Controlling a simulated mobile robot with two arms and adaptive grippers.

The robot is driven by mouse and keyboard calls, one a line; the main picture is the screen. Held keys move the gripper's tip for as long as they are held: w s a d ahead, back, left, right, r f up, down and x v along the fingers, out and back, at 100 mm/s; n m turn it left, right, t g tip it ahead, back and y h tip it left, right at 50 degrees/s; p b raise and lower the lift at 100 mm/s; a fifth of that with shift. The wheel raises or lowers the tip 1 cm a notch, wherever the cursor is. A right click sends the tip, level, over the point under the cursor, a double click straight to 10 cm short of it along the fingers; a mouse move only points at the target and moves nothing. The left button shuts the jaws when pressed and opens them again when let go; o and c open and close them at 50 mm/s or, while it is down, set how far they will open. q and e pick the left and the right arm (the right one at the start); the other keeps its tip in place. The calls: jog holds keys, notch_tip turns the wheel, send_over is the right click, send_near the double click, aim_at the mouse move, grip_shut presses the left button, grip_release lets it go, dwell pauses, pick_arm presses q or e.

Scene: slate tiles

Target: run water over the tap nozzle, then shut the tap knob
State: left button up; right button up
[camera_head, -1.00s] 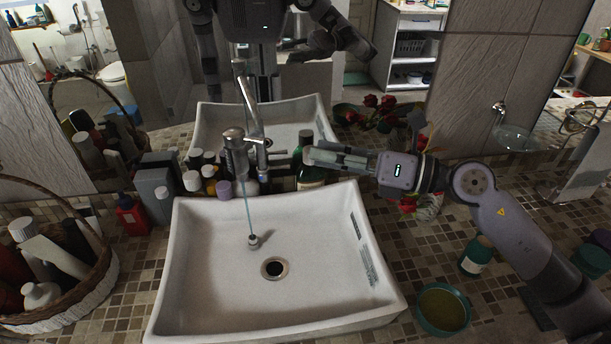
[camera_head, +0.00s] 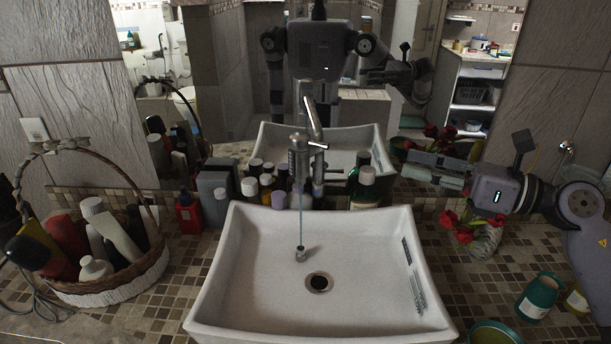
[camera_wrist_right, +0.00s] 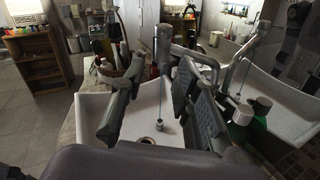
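The metal tap (camera_head: 299,160) stands behind the white sink (camera_head: 235,270). A thin bluish stream runs down from it onto the tap nozzle (camera_head: 300,254), a small grey cylinder upright on the sink floor, left of the drain. The nozzle also shows in the wrist view (camera_wrist_right: 159,125). My left gripper is not in view.
Several bottles (camera_head: 365,188) crowd behind the sink, on both sides of the tap. A wicker basket (camera_head: 110,290) of bottles stands left. Red flowers in a vase (camera_head: 485,240) are under my right gripper; a teal jar (camera_head: 537,297) stands right. A mirror behind reflects tap and robot.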

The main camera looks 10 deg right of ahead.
jog(key=p, duration=0.4)
send_near(325, 146)
jog(key=p+x, duration=0.4)
jog(key=x, duration=0.5)
jog(key=shift+w+a, duration=0.15)
jog(key=shift+w, duration=0.25)
jog(key=shift+w+a+f, duration=0.1)
jog(key=shift+w+a, duration=0.05)
jog(key=shift+a, duration=0.05)
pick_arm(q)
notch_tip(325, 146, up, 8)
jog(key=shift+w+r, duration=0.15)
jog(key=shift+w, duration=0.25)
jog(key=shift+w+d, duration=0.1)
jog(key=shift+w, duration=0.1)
pick_arm(e)
jog(key=shift+c, duration=0.5)
grip_shut()
